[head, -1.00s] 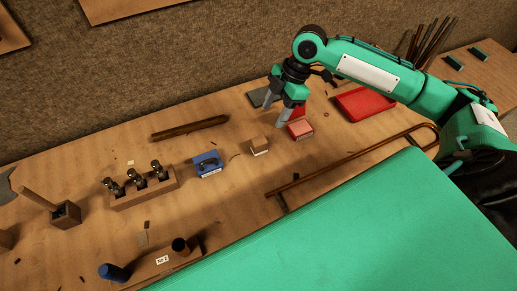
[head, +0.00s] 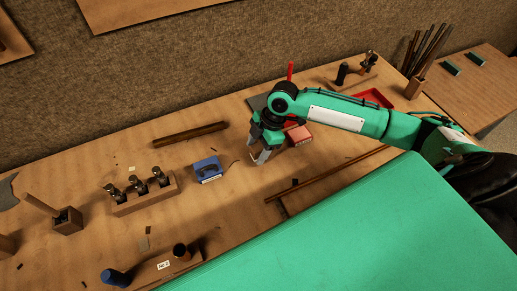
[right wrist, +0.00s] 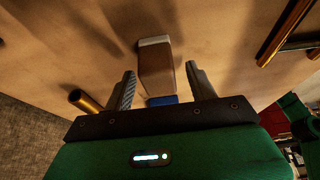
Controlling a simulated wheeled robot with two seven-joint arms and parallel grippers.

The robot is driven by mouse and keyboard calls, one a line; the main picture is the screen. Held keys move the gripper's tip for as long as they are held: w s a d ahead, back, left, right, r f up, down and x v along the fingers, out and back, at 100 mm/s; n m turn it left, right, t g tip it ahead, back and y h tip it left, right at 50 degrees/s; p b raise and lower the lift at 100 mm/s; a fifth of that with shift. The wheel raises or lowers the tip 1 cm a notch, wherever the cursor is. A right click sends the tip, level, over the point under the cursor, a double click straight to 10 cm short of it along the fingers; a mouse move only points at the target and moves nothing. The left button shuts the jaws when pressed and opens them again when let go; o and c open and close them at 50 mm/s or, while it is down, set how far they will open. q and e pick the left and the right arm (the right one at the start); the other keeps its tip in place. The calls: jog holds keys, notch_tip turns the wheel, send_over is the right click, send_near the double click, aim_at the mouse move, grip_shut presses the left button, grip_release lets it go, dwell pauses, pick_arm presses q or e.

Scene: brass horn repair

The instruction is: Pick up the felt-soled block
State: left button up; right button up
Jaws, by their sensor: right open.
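The felt-soled block (right wrist: 157,68) is a small brown wooden block with a pale layer along one edge. In the right wrist view it lies on the bench, in line with the gap between my right fingers. My right gripper (head: 259,150) is open over that spot, with a finger on each side of the block in the wrist view (right wrist: 160,75). I cannot tell whether the fingers touch it. In the head view the gripper mostly hides the block. My left gripper is not in view.
A blue box (head: 208,169) lies just left of my right gripper, and a pink-red block (head: 299,135) just right. A long brass tube (head: 330,175) runs in front. A wooden rack (head: 145,196) and a dark brown bar (head: 190,134) are farther left.

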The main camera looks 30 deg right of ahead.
aim_at(256, 147)
jog(key=shift+a+f, duration=0.25)
jog(key=shift+f, duration=0.4)
jog(key=c, duration=1.1)
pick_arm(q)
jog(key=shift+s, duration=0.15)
pick_arm(e)
jog(key=shift+o, duration=0.2)
pick_arm(q)
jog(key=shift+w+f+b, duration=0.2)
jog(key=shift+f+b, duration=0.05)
jog(key=shift+b, duration=0.3)
pick_arm(e)
notch_tip(256, 147, up, 20)
